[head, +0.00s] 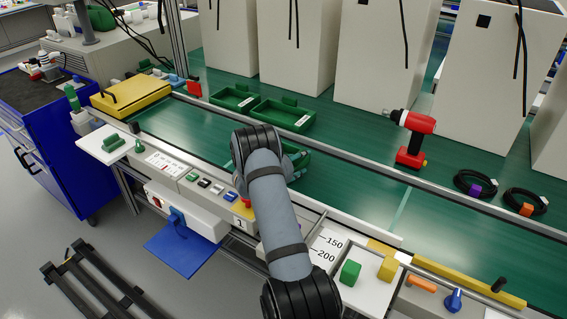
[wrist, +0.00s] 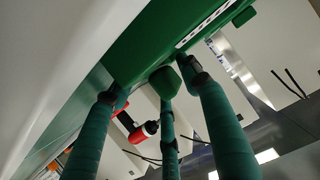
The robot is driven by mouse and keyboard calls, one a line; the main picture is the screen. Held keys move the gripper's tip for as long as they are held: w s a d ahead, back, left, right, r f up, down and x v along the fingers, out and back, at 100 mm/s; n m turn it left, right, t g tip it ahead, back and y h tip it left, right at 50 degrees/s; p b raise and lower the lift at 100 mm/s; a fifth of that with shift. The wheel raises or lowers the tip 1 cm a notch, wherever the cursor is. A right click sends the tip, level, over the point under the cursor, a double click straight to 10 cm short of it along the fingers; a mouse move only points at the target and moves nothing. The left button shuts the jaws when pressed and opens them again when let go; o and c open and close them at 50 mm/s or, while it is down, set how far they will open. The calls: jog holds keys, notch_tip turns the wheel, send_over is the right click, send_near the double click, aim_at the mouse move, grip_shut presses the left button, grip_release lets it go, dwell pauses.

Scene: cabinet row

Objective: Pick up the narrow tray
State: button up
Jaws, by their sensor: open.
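A green tray (head: 294,172) lies on the green belt, mostly hidden behind my arm in the head view. In the wrist view a green tray (wrist: 150,45) with a white label strip crosses the top, and I take it to be the same one. My gripper (wrist: 155,82) is open, its fingers spread and their tips close to the tray's underside or edge. Whether they touch it, I cannot tell. In the head view my gripper (head: 297,158) is largely hidden by my arm. Two more green trays, one on the left (head: 222,101) and one beside it (head: 270,121), lie behind the rail.
A red drill (head: 414,136) stands right of the trays, with cable coils (head: 476,184) farther right. Tall pale cabinets (head: 372,60) line the back. A yellow case (head: 130,95) sits at the left.

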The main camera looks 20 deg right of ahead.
jog(key=shift+w, duration=0.1)
jog(key=shift+c, duration=1.1)
grip_shut()
